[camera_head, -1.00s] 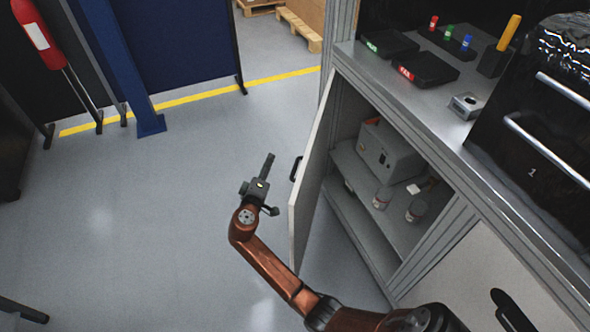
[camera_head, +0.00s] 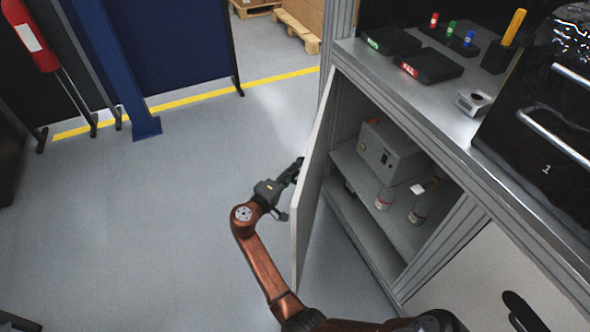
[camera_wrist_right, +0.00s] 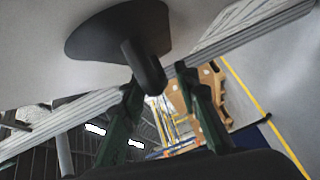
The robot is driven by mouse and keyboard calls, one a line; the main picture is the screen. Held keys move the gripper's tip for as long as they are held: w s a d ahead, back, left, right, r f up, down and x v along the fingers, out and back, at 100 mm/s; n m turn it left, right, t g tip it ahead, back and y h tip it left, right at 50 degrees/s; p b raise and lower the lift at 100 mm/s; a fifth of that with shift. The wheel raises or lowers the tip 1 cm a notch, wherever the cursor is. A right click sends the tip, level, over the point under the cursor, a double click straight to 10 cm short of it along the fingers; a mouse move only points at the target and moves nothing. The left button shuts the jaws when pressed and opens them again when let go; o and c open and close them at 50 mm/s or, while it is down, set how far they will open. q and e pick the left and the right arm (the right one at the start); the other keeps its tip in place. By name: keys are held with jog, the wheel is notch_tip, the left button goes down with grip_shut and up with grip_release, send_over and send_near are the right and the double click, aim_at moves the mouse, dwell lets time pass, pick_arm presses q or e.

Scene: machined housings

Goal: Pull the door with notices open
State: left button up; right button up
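The cabinet door (camera_head: 311,190) stands swung out from the cabinet, seen nearly edge-on in the head view. No notices show on it, as its outer face is turned away. My right gripper (camera_head: 293,175) is at the door's outer side, with its tips partly hidden at the door edge. In the right wrist view, the dark door handle (camera_wrist_right: 146,65) on its round-ended base is close ahead. The fingers of my right gripper (camera_wrist_right: 165,85) are spread apart, with the handle's end near the gap between them; contact is unclear. My left gripper is not in view.
The open cabinet holds a grey box (camera_head: 390,152) and small bottles (camera_head: 384,199). A closed front (camera_head: 490,285) with a black handle is at lower right. Trays (camera_head: 430,66) lie on the worktop (camera_head: 440,105). Grey floor (camera_head: 150,220) left of the door is clear.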

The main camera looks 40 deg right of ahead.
jog(key=shift+w+d, duration=0.1)
jog(key=shift+d, duration=0.3)
jog(key=shift+c, duration=0.4)
grip_shut()
